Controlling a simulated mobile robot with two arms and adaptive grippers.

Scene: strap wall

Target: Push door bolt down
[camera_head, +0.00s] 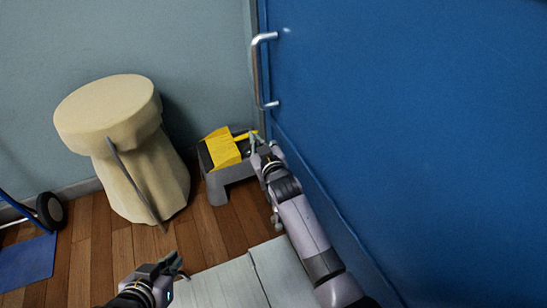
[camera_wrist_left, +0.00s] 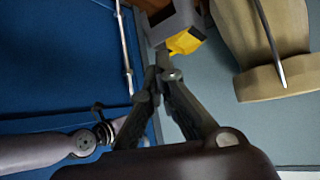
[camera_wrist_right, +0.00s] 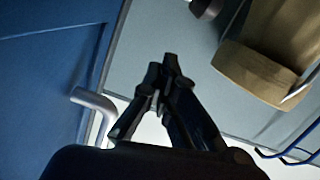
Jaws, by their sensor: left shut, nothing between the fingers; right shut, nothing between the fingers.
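A silver metal bar (camera_head: 258,72) with bent ends runs along the left edge of the blue door (camera_head: 410,110). I cannot tell whether this bar is the bolt itself or a handle. The bar also shows in the left wrist view (camera_wrist_left: 125,45), and a bent silver end shows left of the fingers in the right wrist view (camera_wrist_right: 92,99). My right gripper (camera_head: 253,137) is shut and empty, below the bar's lower end and close to the door edge. My left gripper (camera_head: 178,262) is shut and empty, low over the floor, well away from the door.
A blue hand truck with a black wheel (camera_head: 50,211) is at far left. Wooden floor lies between.

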